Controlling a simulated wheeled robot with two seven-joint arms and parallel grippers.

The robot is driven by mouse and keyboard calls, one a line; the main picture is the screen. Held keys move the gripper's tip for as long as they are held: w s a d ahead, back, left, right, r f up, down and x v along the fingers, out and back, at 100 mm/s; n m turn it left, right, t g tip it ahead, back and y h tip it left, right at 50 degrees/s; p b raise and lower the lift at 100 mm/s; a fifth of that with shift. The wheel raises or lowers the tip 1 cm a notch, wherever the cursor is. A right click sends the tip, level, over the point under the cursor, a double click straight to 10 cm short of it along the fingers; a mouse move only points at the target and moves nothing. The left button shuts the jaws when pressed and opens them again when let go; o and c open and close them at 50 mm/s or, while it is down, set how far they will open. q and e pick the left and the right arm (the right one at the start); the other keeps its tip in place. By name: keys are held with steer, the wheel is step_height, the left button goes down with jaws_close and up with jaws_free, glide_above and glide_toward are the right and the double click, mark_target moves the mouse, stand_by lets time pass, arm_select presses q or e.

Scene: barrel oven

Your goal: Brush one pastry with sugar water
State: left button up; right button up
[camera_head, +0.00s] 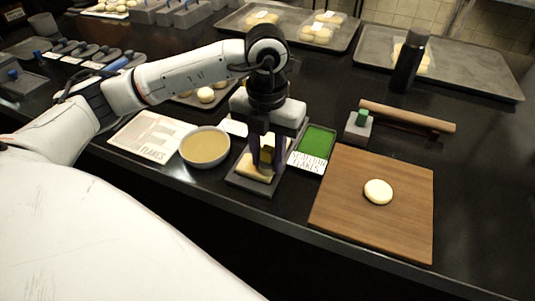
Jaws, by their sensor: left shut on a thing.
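A round pale pastry (378,191) lies on the wooden board (350,225) at the right. A grey bowl (205,147) with tan liquid stands left of my left gripper. My left gripper (265,165) points down, shut on a small tan and dark thing, seemingly a brush (267,150). Its lower end is over or on a dark holder (247,186) with a pale block in it; I cannot tell whether they touch. The fingers partly hide the held thing. My right gripper is not in view.
A green tray (317,142) labelled seaweed flakes stands between my left gripper and the board. A small green-topped block (358,124), a rolling pin (406,116) and a black bottle (409,60) stand behind the board. A flakes box (151,136) lies left of the bowl.

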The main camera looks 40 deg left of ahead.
mark_target(244, 161)
arm_select(q)
steer(key=shift+s+a+b, duration=0.25)
steer(key=shift+a, duration=0.7)
steer(key=shift+s+a+b, duration=0.2)
steer(key=shift+a+b, duration=0.1)
steer(key=shift+a, duration=0.6)
steer(key=shift+s+a+b, duration=0.25)
steer(key=shift+a, duration=0.7)
steer(key=shift+d, duration=0.1)
